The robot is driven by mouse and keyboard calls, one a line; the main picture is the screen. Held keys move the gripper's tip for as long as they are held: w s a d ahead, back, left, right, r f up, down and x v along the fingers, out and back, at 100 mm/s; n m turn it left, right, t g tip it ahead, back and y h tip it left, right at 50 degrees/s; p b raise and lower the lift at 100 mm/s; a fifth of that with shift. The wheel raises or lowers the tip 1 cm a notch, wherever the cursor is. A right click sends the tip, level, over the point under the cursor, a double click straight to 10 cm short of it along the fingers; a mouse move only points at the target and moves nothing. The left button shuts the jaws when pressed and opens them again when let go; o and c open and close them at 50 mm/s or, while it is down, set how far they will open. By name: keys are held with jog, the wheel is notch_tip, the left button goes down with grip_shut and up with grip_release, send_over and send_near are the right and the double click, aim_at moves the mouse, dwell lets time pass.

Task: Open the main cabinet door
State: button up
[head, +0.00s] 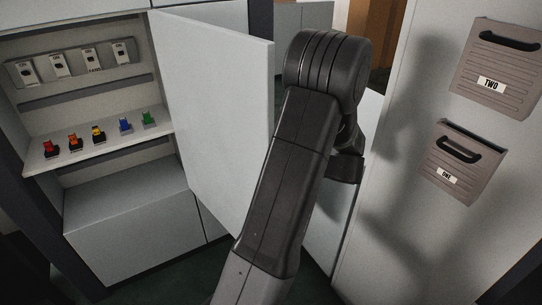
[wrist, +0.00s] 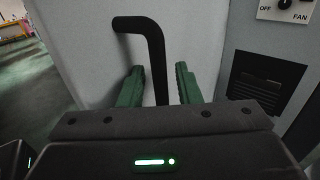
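The cabinet door (head: 215,100) is a pale panel that stands swung out from the cabinet in the head view, so the inside shows. In the wrist view a black bent handle (wrist: 157,60) is on a pale panel (wrist: 85,50). My gripper (wrist: 159,80) has its two green fingers on either side of the handle's upright bar. Gaps show between the bar and both fingers, so it is open. In the head view my arm hides the handle and the fingers. I cannot tell for certain that the handle's panel is the swung-out door.
The cabinet's shelf (head: 100,146) holds several coloured switches (head: 98,134), with several white switch units (head: 60,63) above. Two grey holders, TWO (head: 500,62) and another below (head: 462,158), hang on the right wall. A FAN switch (wrist: 287,10) and dark vent (wrist: 265,80) are right of the handle.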

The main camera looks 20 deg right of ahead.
jog(key=b+v, duration=0.1)
jog(key=v, duration=1.3)
jog(key=shift+w, duration=0.1)
jog(key=p+x, duration=0.1)
jog(key=x, duration=1.3)
jog(key=shift+a+r, duration=0.1)
jog(key=shift+d, duration=0.2)
